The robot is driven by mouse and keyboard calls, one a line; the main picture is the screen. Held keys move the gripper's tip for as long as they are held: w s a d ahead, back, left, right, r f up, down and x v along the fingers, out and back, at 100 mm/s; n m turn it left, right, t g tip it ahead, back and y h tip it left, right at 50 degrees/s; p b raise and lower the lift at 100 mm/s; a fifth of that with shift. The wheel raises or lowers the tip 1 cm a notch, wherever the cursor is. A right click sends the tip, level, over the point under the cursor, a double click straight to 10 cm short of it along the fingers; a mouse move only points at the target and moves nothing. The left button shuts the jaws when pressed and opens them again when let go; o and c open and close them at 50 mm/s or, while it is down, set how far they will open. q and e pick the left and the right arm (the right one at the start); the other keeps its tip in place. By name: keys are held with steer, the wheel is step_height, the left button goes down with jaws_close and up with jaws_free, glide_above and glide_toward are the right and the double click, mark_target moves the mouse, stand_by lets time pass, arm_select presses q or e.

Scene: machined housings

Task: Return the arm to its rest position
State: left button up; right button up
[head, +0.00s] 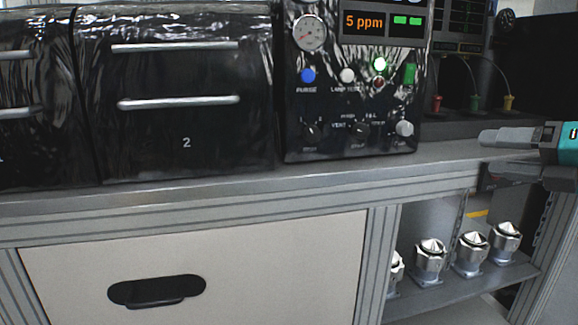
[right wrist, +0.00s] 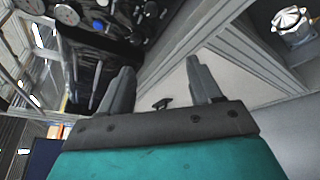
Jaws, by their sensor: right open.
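My right gripper (head: 490,152) comes in from the right edge of the head view, at the height of the bench top and in front of it. Its teal and grey body shows with two grey fingers. In the right wrist view the fingers of this gripper (right wrist: 155,85) are spread apart with nothing between them. My left gripper is in neither view.
Below are a drawer with a black handle (head: 156,291) and a shelf (head: 450,292) holding several metal housings (head: 430,258). The space before the drawer looks free.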

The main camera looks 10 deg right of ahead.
steer(key=w+a+f+m+y+p, duration=0.1)
steer(key=w+a+f+m+p, duration=0.15)
steer(key=a+f+m, duration=0.45)
steer(key=w+a+f+m+y+p, duration=0.2)
steer(key=a+f+m+p, duration=0.15)
steer(key=a+f, duration=0.7)
arm_select(q)
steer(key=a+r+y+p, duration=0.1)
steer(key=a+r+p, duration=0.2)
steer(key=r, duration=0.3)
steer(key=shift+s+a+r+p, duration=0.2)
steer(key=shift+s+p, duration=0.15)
steer(key=shift+p, duration=0.2)
arm_select(e)
steer(key=s+a+f+m+g+h, duration=0.1)
steer(key=s+a+f+m+h, duration=0.1)
steer(key=s+f+m, duration=0.7)
steer(key=s+a+f+m+g+h, duration=0.2)
steer(key=s+f+m+h, duration=0.3)
steer(key=s+f+m, duration=0.3)
step_height(320, 180, down, 3)
steer(key=shift+s+a+f+m+g+h, duration=0.1)
steer(key=shift+s+a+m+g+h, duration=0.25)
steer(key=shift+s+a, duration=0.35)
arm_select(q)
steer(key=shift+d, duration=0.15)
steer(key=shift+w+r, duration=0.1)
